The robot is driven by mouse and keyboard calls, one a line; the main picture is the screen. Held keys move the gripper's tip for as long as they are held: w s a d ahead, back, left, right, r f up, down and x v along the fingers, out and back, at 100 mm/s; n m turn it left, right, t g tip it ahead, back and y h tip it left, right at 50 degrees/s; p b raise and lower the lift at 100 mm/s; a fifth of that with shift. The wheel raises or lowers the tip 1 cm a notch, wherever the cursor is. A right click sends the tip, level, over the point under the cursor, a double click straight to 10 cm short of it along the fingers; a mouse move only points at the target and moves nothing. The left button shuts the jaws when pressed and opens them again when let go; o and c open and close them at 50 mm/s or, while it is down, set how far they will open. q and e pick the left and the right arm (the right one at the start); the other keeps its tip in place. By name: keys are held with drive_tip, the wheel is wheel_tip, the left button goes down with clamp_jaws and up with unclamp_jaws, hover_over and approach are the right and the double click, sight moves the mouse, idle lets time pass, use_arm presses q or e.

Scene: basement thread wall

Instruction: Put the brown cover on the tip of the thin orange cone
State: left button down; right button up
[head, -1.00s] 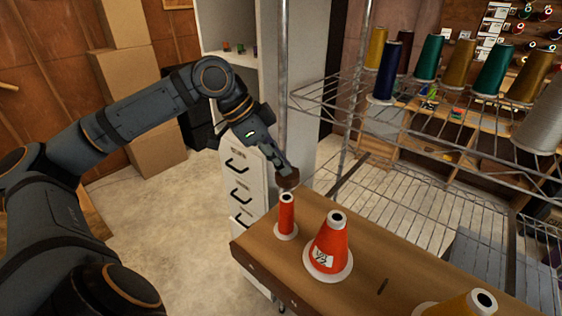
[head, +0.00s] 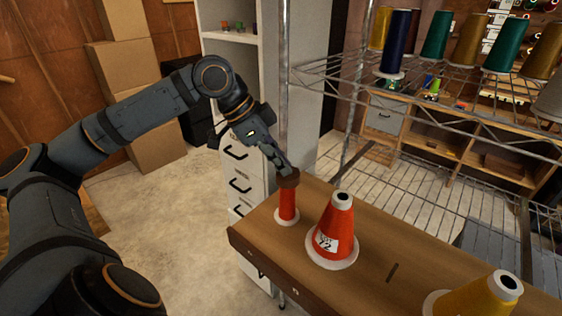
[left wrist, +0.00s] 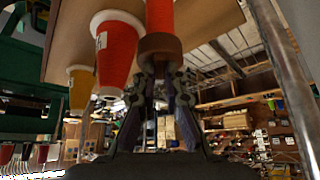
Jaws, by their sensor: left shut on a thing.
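The thin orange cone (head: 287,205) stands upright on a white base near the left end of the wooden table. My left gripper (head: 285,172) comes in from above, shut on the brown cover (head: 289,180). The cover is at the cone's tip and hides its top opening. In the left wrist view the cover (left wrist: 160,45) is between the fingertips (left wrist: 160,62), in line with the thin cone (left wrist: 160,16) and appearing to meet it. How far it sits over the tip cannot be told. My right gripper is not in view.
A wider orange cone (head: 335,228) stands just right of the thin one. A yellow cone (head: 478,298) is at the table's front right. Behind is a wire rack (head: 420,95) with several thread cones. White drawers (head: 238,165) stand behind the table's left end.

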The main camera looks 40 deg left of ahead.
use_arm(q)
drive_tip(key=shift+f, duration=0.2)
drive_tip(key=shift+f+b, duration=0.25)
drive_tip(key=shift+b, duration=0.2)
drive_tip(key=shift+r, duration=0.1)
drive_tip(key=c, duration=1.3)
unclamp_jaws()
drive_tip(key=shift+c, duration=0.2)
